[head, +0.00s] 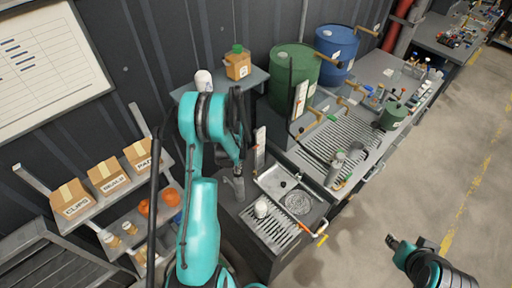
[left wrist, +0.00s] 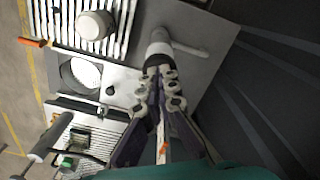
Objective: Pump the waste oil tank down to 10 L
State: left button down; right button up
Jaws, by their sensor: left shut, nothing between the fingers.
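A green drum (head: 280,85) and a blue drum (head: 325,60) stand at the back of the bench; I cannot tell which container is the waste oil tank. White upright gauge boards, one by the green drum (head: 300,98) and one nearer me (head: 259,150), are too small to read. My left gripper (head: 238,168) is shut and empty, pointing down just above a grey spouted fitting (head: 236,187) on the bench. In the left wrist view the fingers (left wrist: 157,66) meet at this fitting (left wrist: 186,48); contact is unclear. My right gripper (head: 393,242) is over the floor; its fingers are unclear.
A sink (head: 275,180) and drain rack with a white jar (head: 261,208) are right of the left gripper. The floor at right is clear.

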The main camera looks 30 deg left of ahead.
pick_arm(q)
jog(key=shift+f, duration=2.1)
jog(key=shift+r+p, duration=0.85)
jog(key=shift+r, duration=2.55)
notch_tip(320, 180, up, 6)
jog(key=shift+p, duration=0.8)
